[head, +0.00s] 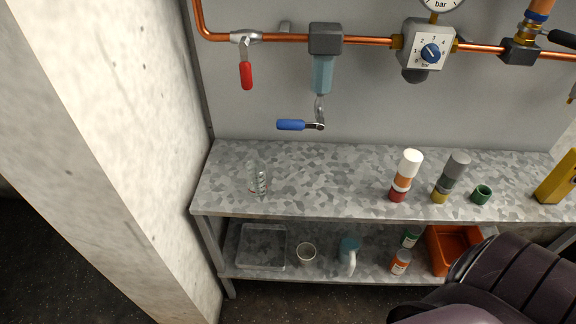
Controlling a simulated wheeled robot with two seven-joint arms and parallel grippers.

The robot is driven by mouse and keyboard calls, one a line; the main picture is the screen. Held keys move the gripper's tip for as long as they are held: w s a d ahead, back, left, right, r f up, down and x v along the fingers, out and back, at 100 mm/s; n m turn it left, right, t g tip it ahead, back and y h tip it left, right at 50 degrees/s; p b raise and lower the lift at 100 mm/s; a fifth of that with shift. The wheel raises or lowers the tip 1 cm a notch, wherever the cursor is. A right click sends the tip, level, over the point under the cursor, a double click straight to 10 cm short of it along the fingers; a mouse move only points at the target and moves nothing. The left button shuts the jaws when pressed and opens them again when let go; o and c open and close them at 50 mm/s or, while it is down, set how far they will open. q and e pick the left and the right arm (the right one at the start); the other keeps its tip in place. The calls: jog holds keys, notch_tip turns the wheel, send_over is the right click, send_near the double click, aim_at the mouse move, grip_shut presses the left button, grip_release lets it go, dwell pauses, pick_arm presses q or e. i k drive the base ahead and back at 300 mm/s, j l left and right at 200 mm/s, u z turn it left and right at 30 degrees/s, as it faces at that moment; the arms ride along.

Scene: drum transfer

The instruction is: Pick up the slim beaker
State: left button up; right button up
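Neither of my grippers shows in the head view. A dark, rounded arm part of mine fills the lower right corner and hides part of the lower shelf.
White-and-orange stacked containers (411,163), a grey-topped one (457,166), a green cup (481,194) and a yellow device (560,178) stand further right. The lower shelf holds a clear tray (243,262) and an orange bin (436,262). A concrete pillar (130,130) borders the left.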

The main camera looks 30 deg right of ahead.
aim_at(254, 169)
jog(key=z, duration=0.75)
jog(key=i+z, duration=0.1)
